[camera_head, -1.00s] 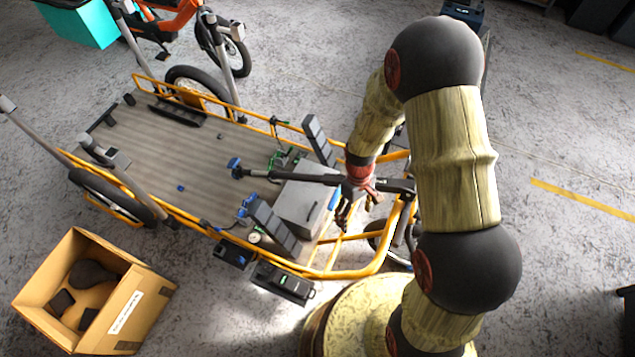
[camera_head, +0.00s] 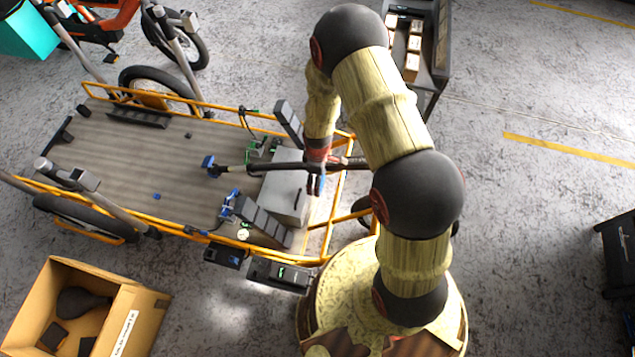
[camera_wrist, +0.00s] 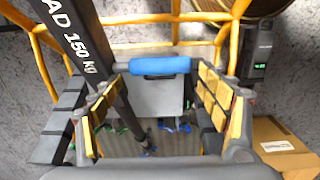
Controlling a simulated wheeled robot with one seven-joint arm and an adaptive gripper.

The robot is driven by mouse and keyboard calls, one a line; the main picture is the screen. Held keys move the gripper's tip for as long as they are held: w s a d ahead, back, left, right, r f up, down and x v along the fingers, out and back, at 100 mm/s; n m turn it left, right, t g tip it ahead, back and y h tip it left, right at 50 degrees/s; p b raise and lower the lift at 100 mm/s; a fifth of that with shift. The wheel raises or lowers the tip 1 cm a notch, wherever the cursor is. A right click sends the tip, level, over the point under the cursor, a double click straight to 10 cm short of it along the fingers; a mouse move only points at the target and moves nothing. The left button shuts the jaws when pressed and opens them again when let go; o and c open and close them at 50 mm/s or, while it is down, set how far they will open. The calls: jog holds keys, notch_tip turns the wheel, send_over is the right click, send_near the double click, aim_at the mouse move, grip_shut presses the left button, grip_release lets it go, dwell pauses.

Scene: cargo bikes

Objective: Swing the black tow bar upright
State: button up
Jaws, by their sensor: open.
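The black tow bar (camera_head: 275,167) lies about level over the cargo bike's deck in the head view, with a blue piece at its far end. In the wrist view the bar (camera_wrist: 88,55), with white lettering, slants from the upper left down to the lower middle. A blue grip (camera_wrist: 160,66) lies crosswise there, its left end meeting the bar. My gripper (camera_wrist: 160,95) is open, its yellow-padded fingers on either side of the picture with the blue grip between and slightly beyond them. No contact can be made out. In the head view my arm partly hides the gripper.
A grey box (camera_head: 285,195) sits on the deck (camera_head: 130,155) under the bar, between dark stepped blocks. Yellow rails (camera_head: 322,225) surround it. A cardboard box (camera_head: 140,315) stands on the floor at lower left. A dark rack (camera_head: 437,60) is at the top. Floor at right is mostly clear.

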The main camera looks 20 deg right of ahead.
jog(key=shift+f, duration=1.45)
jog(key=shift+c, duration=0.8)
jog(key=c, duration=1.3)
jog(key=shift+o, duration=0.2)
jog(key=shift+r, duration=0.1)
